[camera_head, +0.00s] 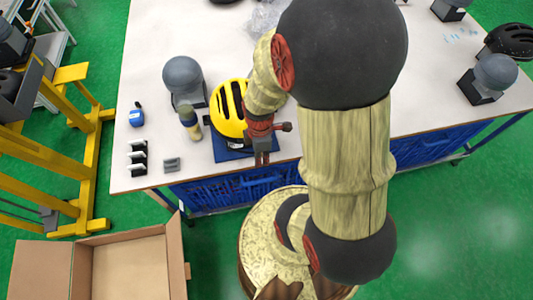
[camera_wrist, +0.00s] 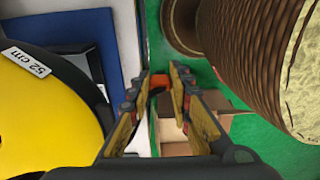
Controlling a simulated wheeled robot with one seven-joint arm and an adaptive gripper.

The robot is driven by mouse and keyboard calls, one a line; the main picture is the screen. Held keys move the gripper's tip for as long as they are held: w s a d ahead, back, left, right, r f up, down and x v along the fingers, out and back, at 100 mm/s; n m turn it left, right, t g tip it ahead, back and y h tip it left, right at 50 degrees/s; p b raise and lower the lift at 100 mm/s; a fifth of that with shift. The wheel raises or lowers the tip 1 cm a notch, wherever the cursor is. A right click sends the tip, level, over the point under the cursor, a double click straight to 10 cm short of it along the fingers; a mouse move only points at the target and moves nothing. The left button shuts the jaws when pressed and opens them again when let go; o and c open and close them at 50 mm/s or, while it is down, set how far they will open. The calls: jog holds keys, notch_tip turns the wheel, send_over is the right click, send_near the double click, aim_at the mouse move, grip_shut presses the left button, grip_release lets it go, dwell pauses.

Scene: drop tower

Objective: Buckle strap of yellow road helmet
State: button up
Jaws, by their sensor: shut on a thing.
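The yellow road helmet (camera_head: 228,110) sits on a blue mat (camera_head: 227,153) near the table's front edge. In the wrist view the helmet (camera_wrist: 40,115) fills the left side and carries a "52 cm" label. My gripper (camera_head: 262,160) is at the helmet's front right side, above the mat's front edge. In the wrist view its fingertips (camera_wrist: 160,88) are close together around a small orange piece (camera_wrist: 160,80). I cannot tell whether that piece belongs to the buckle. The strap's run and its other end are hidden or too small to make out.
A grey headform (camera_head: 183,77) and a bottle (camera_head: 190,122) stand left of the helmet. A blue tape measure (camera_head: 137,117), black holders (camera_head: 138,158) and a grey block (camera_head: 172,164) lie further left. An open cardboard box (camera_head: 130,262) is on the floor.

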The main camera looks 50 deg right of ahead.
jog(key=shift+w+a+r, duration=1.05)
jog(key=shift+w+a, duration=5.35)
jog(key=shift+w, duration=1.2)
jog(key=shift+w+d+r+p, duration=0.95)
jog(key=shift+w+d+r, duration=0.45)
jog(key=shift+d, duration=0.35)
jog(key=shift+w+d+r+p, duration=0.9)
jog(key=shift+w+d+r, duration=0.55)
jog(key=shift+d, duration=0.35)
jog(key=shift+w+d+r+p, duration=0.95)
jog(key=shift+w+d+r, duration=0.45)
jog(key=shift+d, duration=0.35)
jog(key=shift+s+f, duration=0.1)
jog(key=shift+f, duration=0.4)
jog(key=shift+f+b, duration=0.85)
jog(key=shift+f, duration=0.5)
